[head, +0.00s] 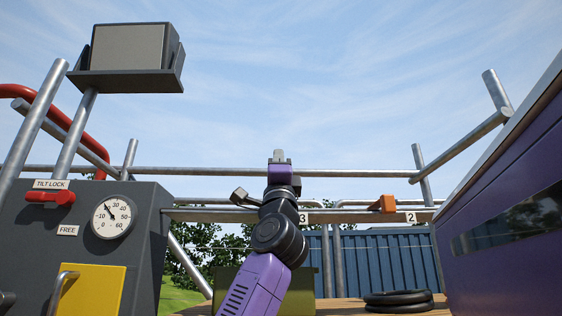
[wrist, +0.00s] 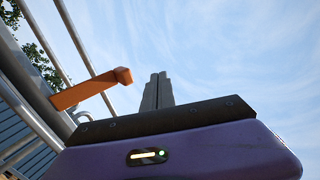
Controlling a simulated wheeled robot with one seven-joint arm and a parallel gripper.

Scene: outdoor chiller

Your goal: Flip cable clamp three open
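My gripper (head: 279,154) points up in front of the rail in the head view. In the wrist view its two grey fingers (wrist: 157,90) are together, with nothing visible between them. Label 3 (head: 303,218) is on the rail just right of my arm. The clamp at that label is largely hidden behind my arm. A grey block on a short rod (head: 240,196) sticks out left of my arm. An orange clamp (head: 384,204) sits beside label 2 (head: 411,218). The wrist view shows an orange lever (wrist: 92,90) left of my fingers and apart from them; its number cannot be read.
A grey panel (head: 150,225) with a gauge (head: 113,216) and a red tilt-lock handle (head: 50,197) stands at left. A purple cabinet (head: 505,215) stands at right. Black cable coils (head: 398,300) lie on the wooden surface. Open sky surrounds my fingertips.

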